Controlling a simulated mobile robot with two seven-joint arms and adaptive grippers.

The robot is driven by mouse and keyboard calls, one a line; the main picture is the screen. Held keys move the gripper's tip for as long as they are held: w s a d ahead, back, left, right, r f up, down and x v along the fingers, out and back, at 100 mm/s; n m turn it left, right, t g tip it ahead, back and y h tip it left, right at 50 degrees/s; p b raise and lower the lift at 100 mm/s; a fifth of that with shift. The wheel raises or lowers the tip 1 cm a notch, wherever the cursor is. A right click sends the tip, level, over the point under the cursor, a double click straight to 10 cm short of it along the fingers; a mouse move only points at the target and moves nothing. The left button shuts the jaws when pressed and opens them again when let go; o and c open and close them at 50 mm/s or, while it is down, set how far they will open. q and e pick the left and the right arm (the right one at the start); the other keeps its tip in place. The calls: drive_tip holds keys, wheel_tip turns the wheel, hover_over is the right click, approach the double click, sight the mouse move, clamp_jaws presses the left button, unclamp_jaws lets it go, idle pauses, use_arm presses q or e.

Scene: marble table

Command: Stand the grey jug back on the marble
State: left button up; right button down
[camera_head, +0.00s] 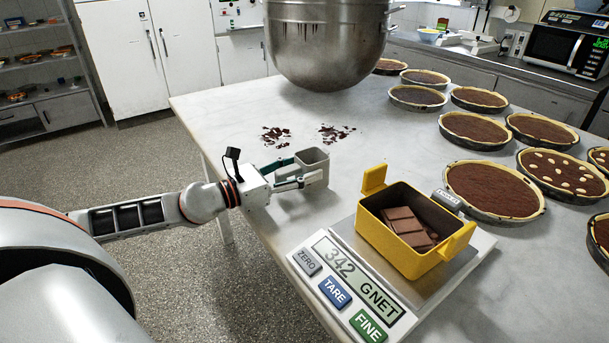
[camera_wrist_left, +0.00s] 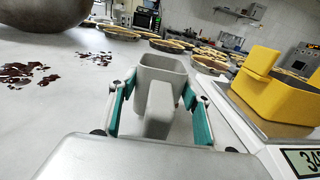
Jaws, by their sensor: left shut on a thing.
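The grey jug (camera_head: 313,161) is upright near the left edge of the marble table (camera_head: 225,115), left of the scale. My left gripper (camera_head: 297,173) reaches in from the left and is shut on the jug. In the left wrist view the jug (camera_wrist_left: 163,66) sits between the two teal-padded fingers (camera_wrist_left: 160,108), with its handle toward the wrist. The jug's inside looks empty in the head view. Its base is partly hidden, so I cannot tell whether it touches the marble. My right gripper is not in view.
A digital scale (camera_head: 347,285) with a yellow tin (camera_head: 397,240) of chocolate pieces stands right of the jug. A large steel bowl (camera_head: 326,45) is behind. Chocolate shavings (camera_head: 335,133) lie on the marble between. Several chocolate tarts (camera_head: 492,188) fill the right side.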

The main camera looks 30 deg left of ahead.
use_arm(q)
drive_tip(key=shift+f, duration=0.45)
drive_tip(key=shift+r, duration=0.2)
drive_tip(key=shift+f, duration=0.35)
drive_tip(key=o, duration=1.1)
drive_tip(key=shift+r, duration=0.1)
drive_tip(key=shift+o, duration=0.2)
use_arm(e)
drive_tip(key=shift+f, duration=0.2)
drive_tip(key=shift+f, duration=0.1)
